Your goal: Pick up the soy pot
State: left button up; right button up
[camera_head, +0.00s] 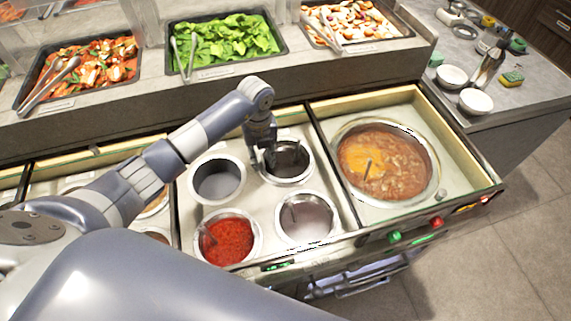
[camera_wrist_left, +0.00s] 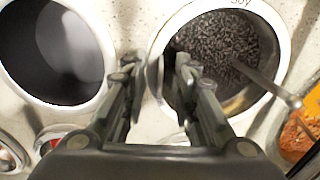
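The soy pot (camera_head: 303,172) is a round metal pot with a pale rim and dark contents, at the back right of a group of pots in the counter well. In the left wrist view the soy pot (camera_wrist_left: 262,98) has lettering on its rim, dark grainy contents and a ladle handle leaning over its right side. My left gripper (camera_head: 268,160) is at the pot's left edge. In the wrist view my left gripper (camera_wrist_left: 156,68) is open, one finger outside the pot and one inside, with the rim between them. Contact is unclear. My right gripper is not in view.
An empty-looking dark pot (camera_head: 219,181) stands left of the soy pot. A red sauce pot (camera_head: 229,240) and a pale liquid pot (camera_head: 306,218) stand in front. A large soup pot (camera_head: 405,160) is to the right. Food trays line the raised shelf behind.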

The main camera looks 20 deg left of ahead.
pick_arm(q)
jog(key=shift+c, duration=1.4)
grip_shut()
jog(key=shift+w+r, duration=0.15)
jog(key=shift+r, duration=0.55)
notch_tip(320, 180, up, 17)
jog(key=b, duration=0.2)
jog(key=shift+b, duration=0.3)
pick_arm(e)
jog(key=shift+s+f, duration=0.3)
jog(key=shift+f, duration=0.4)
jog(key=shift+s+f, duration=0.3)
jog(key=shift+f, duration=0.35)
